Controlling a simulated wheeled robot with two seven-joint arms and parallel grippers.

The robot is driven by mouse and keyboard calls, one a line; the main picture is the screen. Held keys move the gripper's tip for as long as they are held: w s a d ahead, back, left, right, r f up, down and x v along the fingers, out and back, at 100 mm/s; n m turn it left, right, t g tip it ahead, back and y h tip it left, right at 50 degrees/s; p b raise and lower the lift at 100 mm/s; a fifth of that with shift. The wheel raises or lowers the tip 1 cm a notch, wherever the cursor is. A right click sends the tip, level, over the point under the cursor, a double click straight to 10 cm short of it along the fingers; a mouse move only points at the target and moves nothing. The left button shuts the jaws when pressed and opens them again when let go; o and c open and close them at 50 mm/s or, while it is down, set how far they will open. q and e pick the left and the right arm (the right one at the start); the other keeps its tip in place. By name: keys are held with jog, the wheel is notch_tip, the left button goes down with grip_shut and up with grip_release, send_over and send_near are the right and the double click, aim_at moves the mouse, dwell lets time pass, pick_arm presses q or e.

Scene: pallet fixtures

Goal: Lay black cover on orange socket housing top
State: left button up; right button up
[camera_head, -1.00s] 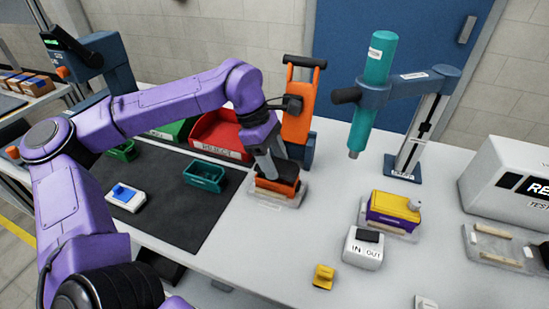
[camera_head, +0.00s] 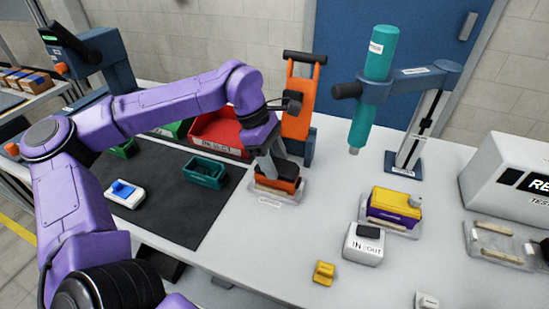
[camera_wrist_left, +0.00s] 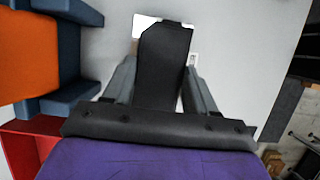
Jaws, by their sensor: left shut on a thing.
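The black cover (camera_head: 287,170) is at the top of the orange socket housing (camera_head: 275,185), which sits in a pale fixture (camera_head: 291,200) on the bench. My left gripper (camera_head: 270,173) points down and is shut on the black cover. In the left wrist view the cover (camera_wrist_left: 163,65) lies between the two fingers and hides the housing below it. I cannot tell whether the cover is fully seated on the housing. My right gripper is not in view.
A red bin (camera_head: 220,135) and an orange-and-blue stand (camera_head: 299,100) are close behind the left gripper. A teal tool on an arm (camera_head: 374,85) stands to the right, with a yellow-and-purple block (camera_head: 393,207) in front.

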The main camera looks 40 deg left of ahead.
pick_arm(q)
jog(key=o, duration=1.1)
jog(key=v, duration=1)
jog(key=shift+a+r, duration=0.1)
jog(key=shift+r, duration=0.15)
